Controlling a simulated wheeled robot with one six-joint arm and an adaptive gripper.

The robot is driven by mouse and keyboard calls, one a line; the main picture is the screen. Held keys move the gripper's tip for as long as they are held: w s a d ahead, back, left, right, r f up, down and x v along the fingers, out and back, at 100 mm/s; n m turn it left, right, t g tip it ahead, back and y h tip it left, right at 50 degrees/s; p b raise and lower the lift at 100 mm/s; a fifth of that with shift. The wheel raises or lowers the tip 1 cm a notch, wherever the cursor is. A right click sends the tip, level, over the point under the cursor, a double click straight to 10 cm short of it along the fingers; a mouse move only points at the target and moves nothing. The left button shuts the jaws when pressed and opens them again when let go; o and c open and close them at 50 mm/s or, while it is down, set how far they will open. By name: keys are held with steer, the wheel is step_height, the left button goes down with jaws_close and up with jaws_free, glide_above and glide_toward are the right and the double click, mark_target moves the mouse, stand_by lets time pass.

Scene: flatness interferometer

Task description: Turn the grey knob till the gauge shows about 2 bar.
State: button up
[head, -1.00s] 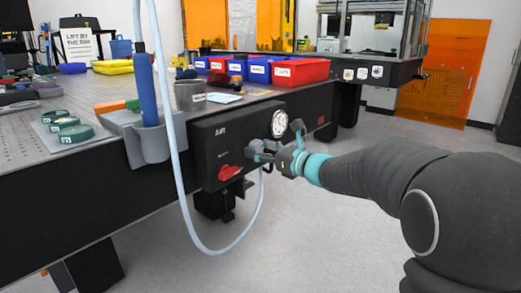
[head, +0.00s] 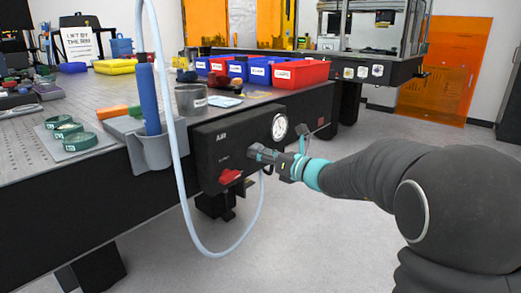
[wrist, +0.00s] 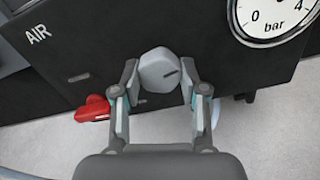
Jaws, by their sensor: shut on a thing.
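The grey knob (wrist: 158,68) sticks out from the front of the black AIR panel (wrist: 95,50), with a dark mark on its face. My gripper (wrist: 160,76) is shut on the knob, one finger on each side. In the head view my gripper (head: 257,153) is at the panel and hides most of the knob. The round white gauge (head: 279,127) is above and to the right of it. In the wrist view the gauge (wrist: 271,14) is cut off, showing "0", "4" and "bar". I cannot read its needle in either view.
A red handle (head: 231,176) sits on the panel below and left of the knob. A pale hose (head: 181,190) loops down in front of the panel. A grey holder (head: 150,148) is at the bench edge. Red and blue bins (head: 300,73) stand on top.

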steer(key=o, duration=1.1)
steer(key=shift+o, duration=0.2)
steer(key=v, duration=1.2)
